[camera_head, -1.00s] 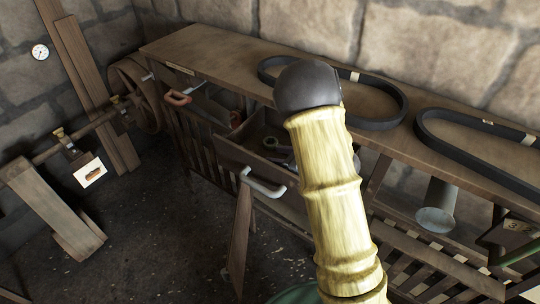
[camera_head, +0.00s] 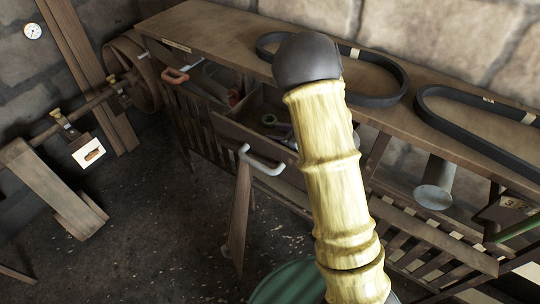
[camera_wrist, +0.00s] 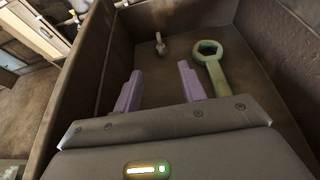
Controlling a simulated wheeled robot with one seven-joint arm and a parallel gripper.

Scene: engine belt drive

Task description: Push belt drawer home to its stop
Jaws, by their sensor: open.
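A wooden drawer stands pulled out of the bench in the head view, its front panel (camera_head: 235,131) carrying a pale bar handle (camera_head: 262,162). In the wrist view I look down into an open drawer with brown walls (camera_wrist: 88,65). In the head view my arm hides the gripper and part of the drawer.
The bench top (camera_head: 215,30) carries two black belts (camera_head: 385,100) (camera_head: 440,125). A belt wheel with a shaft (camera_head: 130,72) stands at the left. A grey cylinder (camera_head: 435,185) hangs under the bench. The floor (camera_head: 165,215) at front left is open.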

